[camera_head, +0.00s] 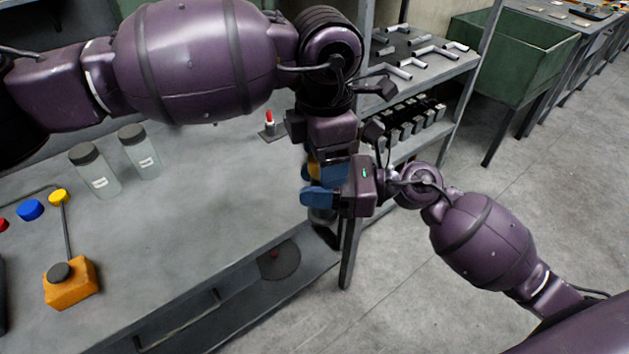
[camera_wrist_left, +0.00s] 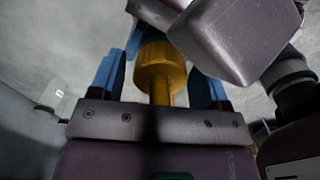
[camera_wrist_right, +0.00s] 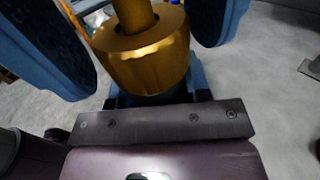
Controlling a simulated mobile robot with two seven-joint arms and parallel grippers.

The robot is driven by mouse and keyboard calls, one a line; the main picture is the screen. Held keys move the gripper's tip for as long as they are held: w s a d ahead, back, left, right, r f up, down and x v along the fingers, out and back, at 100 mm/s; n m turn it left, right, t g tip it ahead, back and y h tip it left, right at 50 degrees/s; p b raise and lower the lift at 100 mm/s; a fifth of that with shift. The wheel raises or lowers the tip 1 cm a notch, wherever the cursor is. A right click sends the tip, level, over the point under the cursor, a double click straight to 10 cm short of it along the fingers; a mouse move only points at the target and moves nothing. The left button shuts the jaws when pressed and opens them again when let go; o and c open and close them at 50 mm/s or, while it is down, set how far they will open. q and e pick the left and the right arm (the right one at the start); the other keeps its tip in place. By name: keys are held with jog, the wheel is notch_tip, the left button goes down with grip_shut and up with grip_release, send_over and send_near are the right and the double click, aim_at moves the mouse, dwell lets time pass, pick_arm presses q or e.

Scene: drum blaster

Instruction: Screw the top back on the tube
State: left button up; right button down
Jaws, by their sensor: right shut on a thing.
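A golden piece (camera_head: 313,164) shows only partly between my two grippers in the head view, at the table's right end. In the right wrist view, it has a wide round part (camera_wrist_right: 150,62) and a thinner stem running up. My right gripper (camera_head: 318,193) comes in from the right, its blue fingers shut on this wide part. My left gripper (camera_head: 328,160) comes down from above. In the left wrist view, its blue fingers stand either side of the golden piece (camera_wrist_left: 160,70); I cannot tell whether they touch. I cannot tell the tube from its top here.
Two clear jars (camera_head: 93,172) with dark lids stand on the grey table (camera_head: 190,225). An orange box (camera_head: 70,282) with a black button and a small red-tipped thing (camera_head: 270,122) are also there. Behind is a metal shelf (camera_head: 440,62) with parts. The table's middle is clear.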

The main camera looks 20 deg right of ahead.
pick_arm(q)
jog(key=shift+o, duration=0.6)
pick_arm(e)
jog(key=shift+r, duration=0.1)
pick_arm(q)
notch_tip(320, 180, up, 12)
dwell(0.4)
